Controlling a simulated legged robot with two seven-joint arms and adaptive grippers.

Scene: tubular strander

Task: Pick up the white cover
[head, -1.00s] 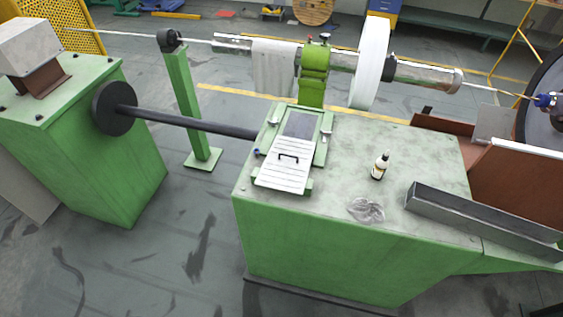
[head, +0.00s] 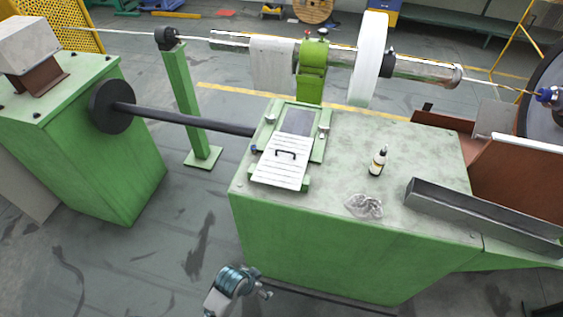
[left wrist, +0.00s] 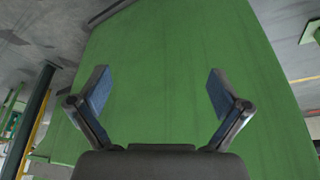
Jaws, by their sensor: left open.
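My left gripper (left wrist: 158,82) is open and empty in the left wrist view, facing a plain green side surface. Part of my arm shows low in front of the cabinet in the head view, below the cover and apart from it. The cover is not seen in the left wrist view. My right gripper is not in view.
A small dropper bottle (head: 378,160) and a crumpled clear wrap (head: 363,205) are on the cabinet top, right of the cover. A long grey metal channel (head: 480,217) lies at the right. A dark shaft (head: 185,121) runs in from the left cabinet.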

